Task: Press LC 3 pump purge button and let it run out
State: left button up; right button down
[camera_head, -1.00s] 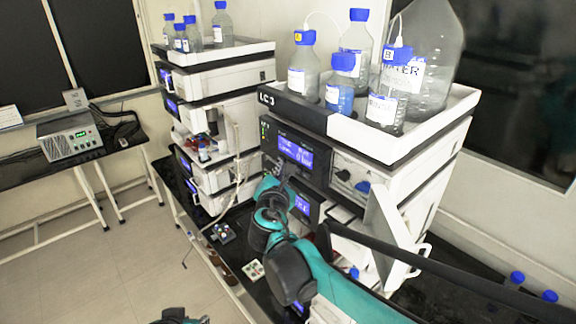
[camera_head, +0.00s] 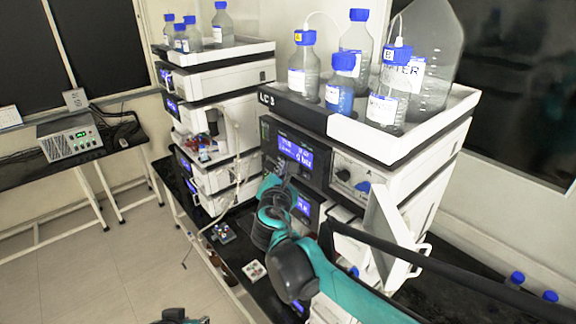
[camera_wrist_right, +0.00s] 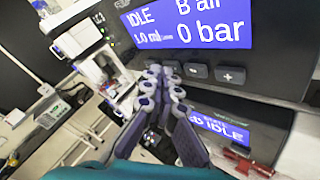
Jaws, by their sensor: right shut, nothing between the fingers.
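The LC 3 stack (camera_head: 296,108) stands at the centre right, with its name on the top tray's front. Its pump has a blue display (camera_head: 295,152). In the right wrist view this display (camera_wrist_right: 190,22) reads "IDLE", "B air", "1.0 ml" and "0 bar". A row of dark buttons (camera_wrist_right: 197,71) lies just below it, one marked with a plus (camera_wrist_right: 230,75). My right gripper (camera_head: 284,172) is shut and empty at the pump front. In the right wrist view its fingertips (camera_wrist_right: 163,74) overlap the left end of the button row; contact cannot be told.
Solvent bottles (camera_head: 345,83) stand in the tray above the pump. An open white door (camera_head: 385,228) juts out right of my right arm. A second stack (camera_head: 215,85) stands to the left. A lower module's display (camera_wrist_right: 222,130) reads "IDLE". The floor at left is clear.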

dwell(0.5)
jog(key=shift+s+a, duration=0.45)
jog(key=shift+a, duration=0.15)
jog(key=shift+s+a, duration=0.75)
jog(key=shift+a, duration=0.25)
jog(key=shift+s+a, duration=0.7)
jog(key=shift+a, duration=0.3)
